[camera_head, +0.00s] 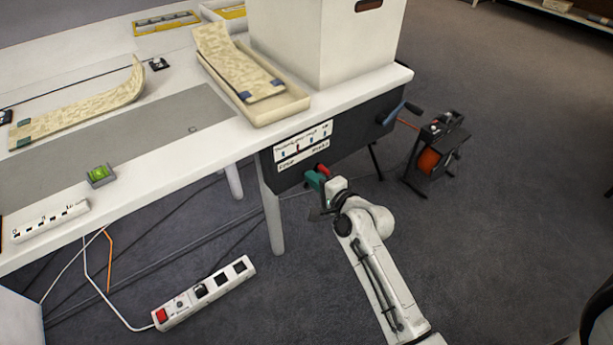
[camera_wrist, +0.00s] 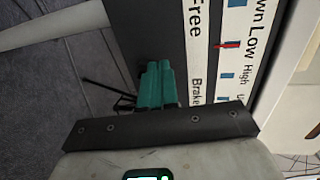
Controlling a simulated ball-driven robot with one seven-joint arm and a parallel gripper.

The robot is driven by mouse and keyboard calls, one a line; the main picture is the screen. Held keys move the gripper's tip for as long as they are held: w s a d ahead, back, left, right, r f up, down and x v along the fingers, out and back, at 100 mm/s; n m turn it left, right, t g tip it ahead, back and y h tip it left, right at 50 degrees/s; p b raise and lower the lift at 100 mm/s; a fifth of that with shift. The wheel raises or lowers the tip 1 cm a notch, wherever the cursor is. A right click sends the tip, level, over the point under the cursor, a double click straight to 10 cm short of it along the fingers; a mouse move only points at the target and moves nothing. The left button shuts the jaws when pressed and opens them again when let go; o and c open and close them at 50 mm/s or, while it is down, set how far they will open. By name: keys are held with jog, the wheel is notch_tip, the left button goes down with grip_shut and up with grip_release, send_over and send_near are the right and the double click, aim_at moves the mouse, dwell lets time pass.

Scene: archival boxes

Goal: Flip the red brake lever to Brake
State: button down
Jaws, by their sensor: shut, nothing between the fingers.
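The red brake lever (camera_head: 323,169) is a small red piece on the front of a dark control box (camera_head: 345,150) under the table edge. A white label strip (camera_head: 302,159) above it reads Free at left and Brake at right; both words also show on the label in the wrist view (camera_wrist: 196,60). My gripper (camera_head: 314,180) has green fingers, shut and empty, just left of and below the red piece; I cannot tell whether they touch it. The closed fingers also show in the wrist view (camera_wrist: 157,85), beside the label, where the lever is not visible.
A white table (camera_head: 150,165) carries a large white box (camera_head: 320,45) and a cream tray (camera_head: 275,108). A blue handle (camera_head: 393,113) sits at the control box's right end. An orange cable reel (camera_head: 430,160) and a power strip (camera_head: 205,293) are on the floor.

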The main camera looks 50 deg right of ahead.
jog(key=s+a, duration=0.1)
jog(key=s+a+p, duration=0.1)
jog(key=s, duration=0.1)
jog(key=s+a, duration=0.1)
jog(key=s, duration=0.1)
dwell(0.9)
jog(key=s+a+f+n+g+y, duration=0.2)
jog(key=a+n+g+y, duration=0.1)
jog(key=a+n, duration=0.3)
jog(key=s+a+f+n+g+y, duration=0.2)
jog(key=a+n+g, duration=0.1)
jog(key=a+n, duration=0.25)
jog(key=s+a+n+g+h, duration=0.1)
jog(key=s+a+n+g, duration=0.1)
jog(key=s+n+g, duration=0.4)
jog(key=s+a+n+g, duration=0.2)
jog(key=s+a+n, duration=0.1)
jog(key=s, duration=0.5)
notch_tip(320, 180, up, 21)
jog(key=p, duration=2.1)
jog(key=shift+s+d, duration=0.25)
jog(key=shift+s, duration=0.15)
jog(key=shift+f, duration=0.1)
